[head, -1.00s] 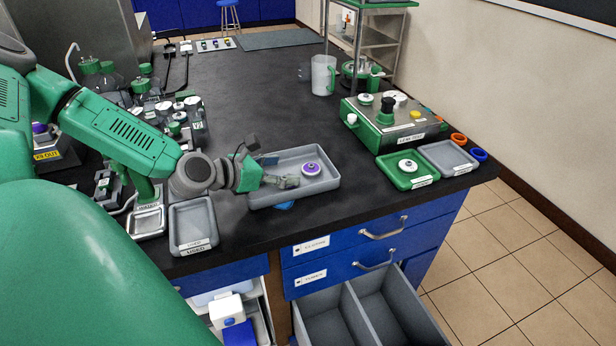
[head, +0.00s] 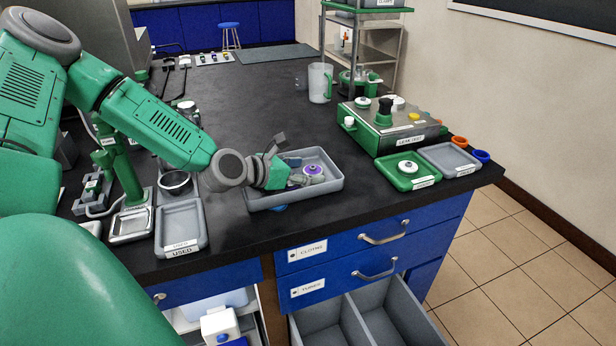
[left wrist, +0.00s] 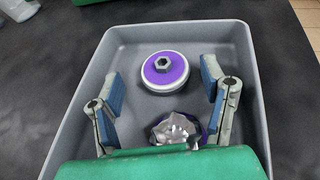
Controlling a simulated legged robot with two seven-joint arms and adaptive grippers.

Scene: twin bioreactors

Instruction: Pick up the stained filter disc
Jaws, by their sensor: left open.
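A round white disc with a purple top and a grey hex nut (left wrist: 164,70) lies flat in a grey tray (left wrist: 245,50). It looks like the stained filter disc and also shows in the head view (head: 314,168). My left gripper (left wrist: 161,84) is open, with one blue-padded finger on each side of the disc's near part. Neither finger visibly touches it. A crumpled silvery piece with purple beneath it (left wrist: 176,130) lies closer to the gripper's palm, partly hidden by it. In the head view my left gripper (head: 300,179) reaches into the tray from the left. My right gripper is not seen.
The tray's raised walls surround the gripper fingers. A grey tray labelled USED (head: 181,228) stands to the left. A green tray with a white disc (head: 409,180) and a green-and-grey device (head: 390,125) stand to the right. The open drawer (head: 365,310) juts out below.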

